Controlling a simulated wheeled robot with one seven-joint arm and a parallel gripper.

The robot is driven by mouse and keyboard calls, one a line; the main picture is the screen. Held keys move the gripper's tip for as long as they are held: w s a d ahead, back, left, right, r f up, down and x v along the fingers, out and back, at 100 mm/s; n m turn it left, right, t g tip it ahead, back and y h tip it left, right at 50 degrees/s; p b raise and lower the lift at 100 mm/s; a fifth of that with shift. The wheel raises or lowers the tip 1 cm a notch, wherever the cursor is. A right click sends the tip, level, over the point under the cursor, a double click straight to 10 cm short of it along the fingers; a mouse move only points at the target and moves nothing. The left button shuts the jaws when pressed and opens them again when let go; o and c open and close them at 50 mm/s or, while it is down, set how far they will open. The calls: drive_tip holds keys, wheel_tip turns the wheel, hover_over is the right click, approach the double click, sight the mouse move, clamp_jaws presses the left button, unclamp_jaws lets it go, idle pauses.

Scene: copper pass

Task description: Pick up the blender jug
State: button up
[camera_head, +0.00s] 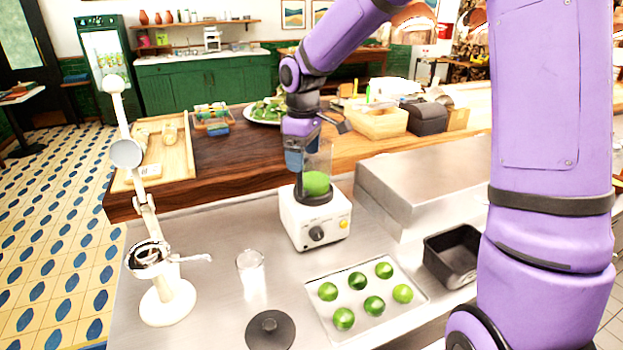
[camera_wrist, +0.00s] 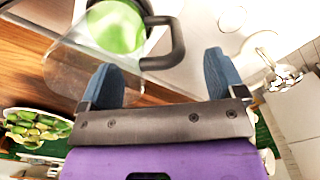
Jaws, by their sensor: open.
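The blender jug (camera_head: 322,162) is clear, with something green inside. It stands upright on the white blender base (camera_head: 315,222) on the steel counter. In the wrist view the jug (camera_wrist: 80,62) fills the upper left, and its dark handle (camera_wrist: 178,42) reaches toward the space between my fingers. My gripper (camera_head: 300,160) is at the jug, partly covering it in the head view. In the wrist view my gripper (camera_wrist: 163,75) shows two blue fingers spread apart, with nothing clamped between them. Whether a finger touches the jug or handle I cannot tell.
A dark round lid (camera_head: 270,330), a clear glass (camera_head: 251,272) and a tray (camera_head: 375,322) of several limes lie in front of the base. A white juicer press (camera_head: 165,298) stands left. A black tin (camera_head: 453,258) and steel box (camera_head: 420,180) are right.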

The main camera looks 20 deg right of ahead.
hover_over(304, 193)
drive_tip(key=shift+w+f, duration=0.1)
drive_tip(key=shift+f, duration=2.25)
drive_tip(key=c, duration=1.5)
drive_tip(key=shift+r, duration=0.2)
